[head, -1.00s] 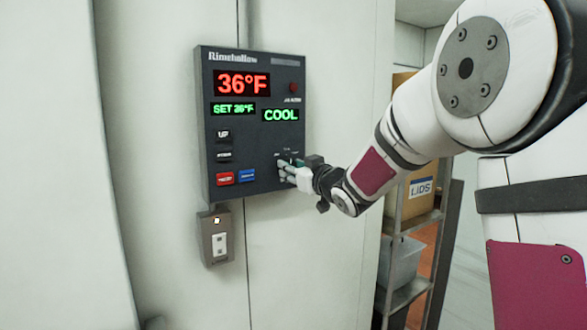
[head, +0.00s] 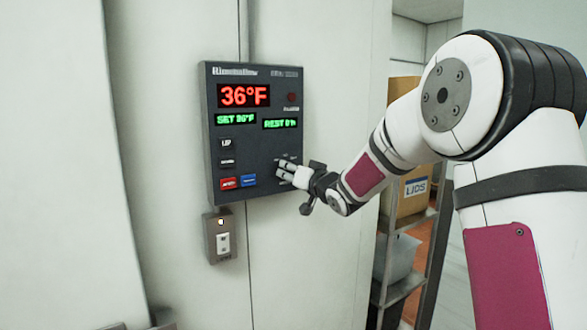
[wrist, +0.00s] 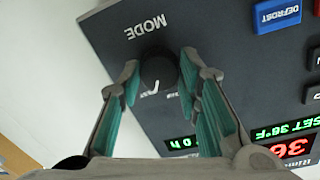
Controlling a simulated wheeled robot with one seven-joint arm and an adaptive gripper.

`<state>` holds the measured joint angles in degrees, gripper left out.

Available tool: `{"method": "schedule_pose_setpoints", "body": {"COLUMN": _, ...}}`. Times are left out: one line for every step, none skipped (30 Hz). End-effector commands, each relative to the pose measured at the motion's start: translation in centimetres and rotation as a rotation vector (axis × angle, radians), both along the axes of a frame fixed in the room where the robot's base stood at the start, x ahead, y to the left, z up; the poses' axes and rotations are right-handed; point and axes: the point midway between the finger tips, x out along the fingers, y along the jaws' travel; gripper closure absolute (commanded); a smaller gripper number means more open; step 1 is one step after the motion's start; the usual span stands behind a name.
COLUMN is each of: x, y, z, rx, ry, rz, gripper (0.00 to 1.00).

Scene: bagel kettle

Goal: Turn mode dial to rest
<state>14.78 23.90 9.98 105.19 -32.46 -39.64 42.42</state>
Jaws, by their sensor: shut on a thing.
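The dark control panel (head: 226,107) hangs on the pale wall in the head view. Its green line at the right (head: 280,124) reads REST with a small figure after it. The round black mode dial (wrist: 157,76) has a white pointer line and sits beside the word MODE in the wrist view. My gripper (head: 281,170) is at the panel's lower right. In the wrist view its two fingers (wrist: 158,68) stand on either side of the dial, shut on it. In the head view the fingers largely hide the dial.
A red button (head: 228,183) and a blue DEFROST button (head: 249,180) lie left of my gripper. A grey switch box (head: 219,238) is below the panel. A shelf with a LIDS carton (head: 413,190) stands at the right, behind my arm.

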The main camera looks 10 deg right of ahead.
Motion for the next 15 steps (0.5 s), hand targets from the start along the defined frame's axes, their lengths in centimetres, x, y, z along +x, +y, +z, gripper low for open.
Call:
{"method": "schedule_pose_setpoints", "body": {"x": -0.19, "y": -0.04, "z": 0.24, "rx": 0.031, "ry": 0.009, "rz": -0.001, "gripper": 0.97}}
{"method": "schedule_pose_setpoints", "body": {"x": -0.17, "y": -0.04, "z": 0.21, "rx": 0.049, "ry": 0.015, "rz": 0.0, "gripper": 0.97}}
{"method": "schedule_pose_setpoints", "body": {"x": -0.15, "y": -0.06, "z": 0.16, "rx": 0.073, "ry": 0.024, "rz": -0.001, "gripper": 0.97}}
{"method": "schedule_pose_setpoints", "body": {"x": -0.15, "y": -0.06, "z": 0.15, "rx": 0.09, "ry": 0.029, "rz": -0.001, "gripper": 0.97}}
{"method": "schedule_pose_setpoints", "body": {"x": -0.14, "y": -0.06, "z": 0.16, "rx": 0.106, "ry": 0.034, "rz": -0.001, "gripper": 0.97}}
{"method": "schedule_pose_setpoints", "body": {"x": -0.13, "y": -0.06, "z": 0.19, "rx": 0.123, "ry": 0.039, "rz": -0.001, "gripper": 0.97}}
{"method": "schedule_pose_setpoints", "body": {"x": -0.11, "y": -0.06, "z": 0.19, "rx": 0.137, "ry": 0.044, "rz": 0.0, "gripper": 0.97}}
{"method": "schedule_pose_setpoints", "body": {"x": -0.09, "y": -0.05, "z": 0.19, "rx": 0.149, "ry": 0.048, "rz": 0.0, "gripper": 0.97}}
{"method": "schedule_pose_setpoints", "body": {"x": -0.08, "y": -0.02, "z": 0.17, "rx": 0.163, "ry": 0.052, "rz": 0.0, "gripper": 0.97}}
{"method": "schedule_pose_setpoints", "body": {"x": -0.07, "y": 0.0, "z": 0.16, "rx": 0.174, "ry": 0.055, "rz": 0.0, "gripper": 0.97}}
{"method": "schedule_pose_setpoints", "body": {"x": -0.05, "y": -0.01, "z": 0.15, "rx": 0.181, "ry": 0.058, "rz": 0.0, "gripper": 0.97}}
{"method": "schedule_pose_setpoints", "body": {"x": -0.05, "y": -0.03, "z": 0.15, "rx": 0.191, "ry": 0.06, "rz": 0.0, "gripper": 0.97}}
{"method": "schedule_pose_setpoints", "body": {"x": -0.04, "y": -0.04, "z": 0.15, "rx": 0.198, "ry": 0.063, "rz": 0.0, "gripper": 0.97}}
{"method": "schedule_pose_setpoints", "body": {"x": -0.03, "y": -0.05, "z": 0.15, "rx": 0.203, "ry": 0.064, "rz": -0.001, "gripper": 0.97}}
{"method": "schedule_pose_setpoints", "body": {"x": -0.02, "y": -0.04, "z": 0.15, "rx": 0.209, "ry": 0.066, "rz": -0.001, "gripper": 0.97}}
